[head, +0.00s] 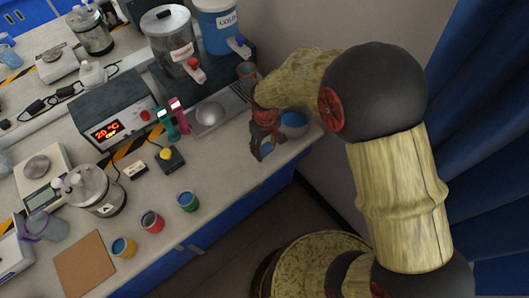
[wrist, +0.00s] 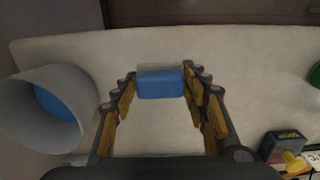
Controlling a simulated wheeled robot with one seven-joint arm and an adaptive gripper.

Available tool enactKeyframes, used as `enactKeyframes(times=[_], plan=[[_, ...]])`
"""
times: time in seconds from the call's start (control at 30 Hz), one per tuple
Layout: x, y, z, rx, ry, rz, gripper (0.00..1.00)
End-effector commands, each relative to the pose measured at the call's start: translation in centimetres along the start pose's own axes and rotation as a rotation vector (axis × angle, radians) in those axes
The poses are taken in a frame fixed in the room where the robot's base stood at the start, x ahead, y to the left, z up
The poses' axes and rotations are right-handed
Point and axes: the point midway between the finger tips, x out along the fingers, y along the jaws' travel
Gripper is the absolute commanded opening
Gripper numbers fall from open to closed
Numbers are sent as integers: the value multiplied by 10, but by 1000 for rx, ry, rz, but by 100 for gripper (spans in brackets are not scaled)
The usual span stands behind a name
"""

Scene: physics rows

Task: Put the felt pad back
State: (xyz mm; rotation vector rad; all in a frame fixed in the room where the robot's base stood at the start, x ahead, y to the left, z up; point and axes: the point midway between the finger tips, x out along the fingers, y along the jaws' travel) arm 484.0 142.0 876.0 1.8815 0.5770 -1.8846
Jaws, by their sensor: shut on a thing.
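My gripper (head: 263,150) points down at the right end of the bench, in the head view. In the wrist view my gripper (wrist: 160,88) is shut on a small blue pad (wrist: 161,86) with a pale grey layer along its far side. The pad sits between the fingertips over the pale bench top. In the head view a bit of the blue pad (head: 267,149) shows at the fingertips. I cannot tell whether it touches the bench or is just above it. That it is felt is not clear from its surface.
A yellow-knobbed box (head: 168,158), green cup (head: 187,201), red cup (head: 151,221) and tan square mat (head: 84,264) lie leftward.

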Motion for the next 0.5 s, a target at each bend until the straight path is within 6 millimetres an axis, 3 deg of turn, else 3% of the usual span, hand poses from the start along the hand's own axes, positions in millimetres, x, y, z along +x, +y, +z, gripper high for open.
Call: enactKeyframes(times=[0.17,0.4,0.5], plan=[[8,4,-6,0,1,0,21],[41,6,-10,0,0,0,21],[45,6,-10,0,1,0,21]])
